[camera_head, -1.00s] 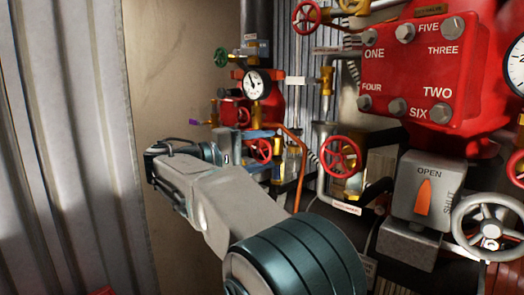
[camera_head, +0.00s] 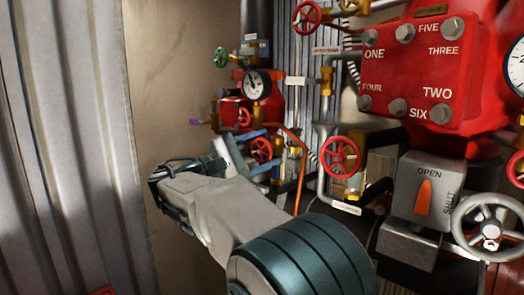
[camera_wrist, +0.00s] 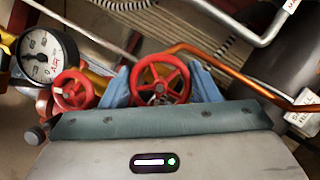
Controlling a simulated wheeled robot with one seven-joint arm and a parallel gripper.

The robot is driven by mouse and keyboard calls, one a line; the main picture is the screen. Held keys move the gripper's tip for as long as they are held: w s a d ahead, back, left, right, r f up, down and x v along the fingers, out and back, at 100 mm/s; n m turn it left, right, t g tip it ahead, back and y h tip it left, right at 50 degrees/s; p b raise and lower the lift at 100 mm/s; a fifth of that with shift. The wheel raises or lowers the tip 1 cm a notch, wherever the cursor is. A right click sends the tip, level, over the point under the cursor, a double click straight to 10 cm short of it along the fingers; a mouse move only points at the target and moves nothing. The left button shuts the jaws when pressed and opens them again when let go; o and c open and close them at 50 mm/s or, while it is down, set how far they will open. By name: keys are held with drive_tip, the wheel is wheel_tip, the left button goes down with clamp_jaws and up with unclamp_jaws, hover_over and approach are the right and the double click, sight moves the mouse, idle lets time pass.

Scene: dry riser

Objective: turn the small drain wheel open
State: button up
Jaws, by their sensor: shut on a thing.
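The small red drain wheel (camera_head: 261,149) sits low on the pipework, left of centre in the head view. In the wrist view the same red wheel (camera_wrist: 160,85) lies straight ahead, with its spokes and hub showing. My gripper (camera_wrist: 161,74) has one blue finger on each side of the wheel's rim and is shut on it. In the head view my gripper (camera_head: 266,152) reaches the wheel from the left. The exact contact at the rim and the valve stem behind the wheel are hidden.
Another small red wheel (camera_wrist: 73,90) and a pressure gauge (camera_wrist: 47,56) are close on the left. A copper pipe (camera_wrist: 235,73) runs close on the right. A larger red wheel (camera_head: 340,155) and an OPEN/SHUT box (camera_head: 427,190) stand further right. A corrugated wall (camera_head: 70,150) is at left.

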idle(0.3)
drive_tip(key=o, duration=0.7)
drive_tip(key=shift+m, duration=0.3)
